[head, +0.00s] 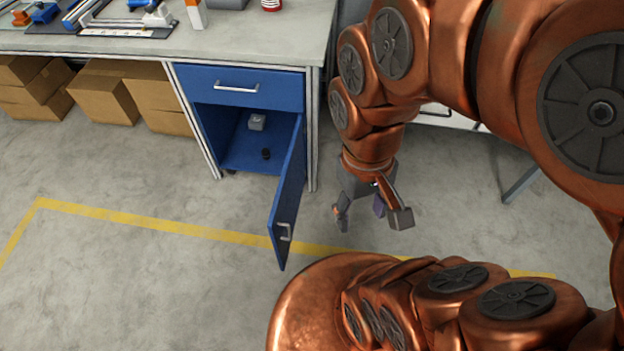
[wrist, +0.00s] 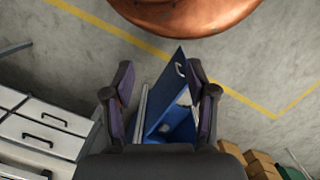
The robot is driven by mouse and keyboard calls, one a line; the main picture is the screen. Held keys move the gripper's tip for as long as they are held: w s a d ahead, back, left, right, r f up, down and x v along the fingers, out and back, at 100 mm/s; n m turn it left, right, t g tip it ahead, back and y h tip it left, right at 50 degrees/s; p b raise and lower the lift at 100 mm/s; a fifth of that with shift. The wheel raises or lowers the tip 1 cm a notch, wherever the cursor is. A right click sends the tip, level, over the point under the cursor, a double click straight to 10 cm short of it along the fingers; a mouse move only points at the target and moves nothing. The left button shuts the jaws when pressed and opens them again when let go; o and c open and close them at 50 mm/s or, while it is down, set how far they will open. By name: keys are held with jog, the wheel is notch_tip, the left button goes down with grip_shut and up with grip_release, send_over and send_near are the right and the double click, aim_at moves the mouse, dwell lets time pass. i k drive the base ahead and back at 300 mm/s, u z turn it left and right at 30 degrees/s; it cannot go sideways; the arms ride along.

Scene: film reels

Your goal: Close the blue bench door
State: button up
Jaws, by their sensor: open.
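The blue bench door (head: 287,195) is hinged on the right side of the blue cabinet and stands wide open, swung out toward me. Its silver handle (head: 285,232) is near the free edge. The cabinet inside (head: 235,140) is exposed and holds a small grey item and a small dark item. My gripper (head: 372,222) is open and empty, to the right of the door and apart from it, pointing down. In the wrist view the door (wrist: 170,85) appears between and beyond the open fingers (wrist: 160,90).
A blue drawer (head: 238,87) above the opening is shut. The workbench top (head: 230,40) holds tools. Cardboard boxes (head: 105,92) sit under the bench at left. White drawers (wrist: 45,130) show at left in the wrist view. The floor around the door is clear, with a yellow line (head: 150,222).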

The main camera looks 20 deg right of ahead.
aim_at(281, 224)
jog(key=k, duration=0.5)
jog(key=u, duration=1.95)
jog(key=i, duration=1.2)
jog(key=z, duration=2.2)
